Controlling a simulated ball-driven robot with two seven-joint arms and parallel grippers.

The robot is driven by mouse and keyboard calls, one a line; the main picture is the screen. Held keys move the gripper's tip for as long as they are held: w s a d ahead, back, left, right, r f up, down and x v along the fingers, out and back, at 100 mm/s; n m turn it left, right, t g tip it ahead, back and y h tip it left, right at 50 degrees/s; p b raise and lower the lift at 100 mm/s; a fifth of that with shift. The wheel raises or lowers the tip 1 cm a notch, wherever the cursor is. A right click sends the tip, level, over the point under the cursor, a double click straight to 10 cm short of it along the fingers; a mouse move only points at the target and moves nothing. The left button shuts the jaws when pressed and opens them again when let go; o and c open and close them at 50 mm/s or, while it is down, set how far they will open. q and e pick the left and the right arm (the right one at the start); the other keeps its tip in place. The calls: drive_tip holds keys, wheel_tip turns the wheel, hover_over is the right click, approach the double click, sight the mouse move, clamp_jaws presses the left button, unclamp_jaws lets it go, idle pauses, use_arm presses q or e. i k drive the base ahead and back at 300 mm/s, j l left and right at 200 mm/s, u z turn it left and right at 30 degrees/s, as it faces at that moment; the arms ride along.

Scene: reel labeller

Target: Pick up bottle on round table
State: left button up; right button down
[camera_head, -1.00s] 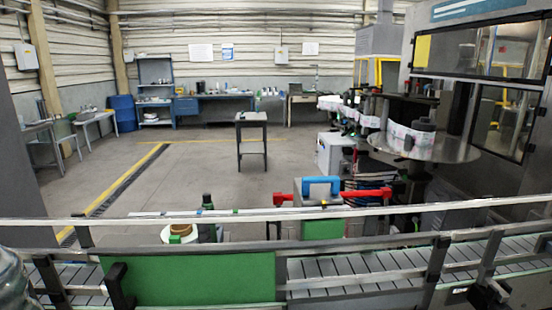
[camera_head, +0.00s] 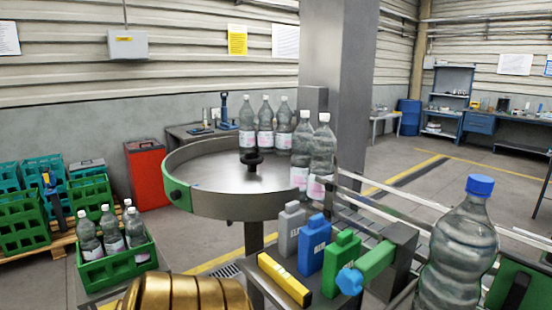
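The round table (camera_head: 232,205) has a grey metal top with a raised rim and stands near the middle of the view. Several clear bottles with white caps and pink-white labels stand upright on its far and right side. One bottle (camera_head: 247,128) is at the back left of the group. The front right bottle (camera_head: 322,158) is larger in view, close beside another bottle (camera_head: 301,155) near the conveyor rails. A dark knob (camera_head: 254,164) sits at the table's centre. Neither of my grippers is in view.
A large blue-capped bottle (camera_head: 455,255) stands close at right by the conveyor. Coloured containers, including a green one (camera_head: 341,262), stand before the table. A green crate (camera_head: 118,270) of bottles and a red cabinet (camera_head: 146,175) are at left. The table's left half is clear.

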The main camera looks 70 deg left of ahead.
sight(301, 158)
drive_tip(key=u, duration=2.15)
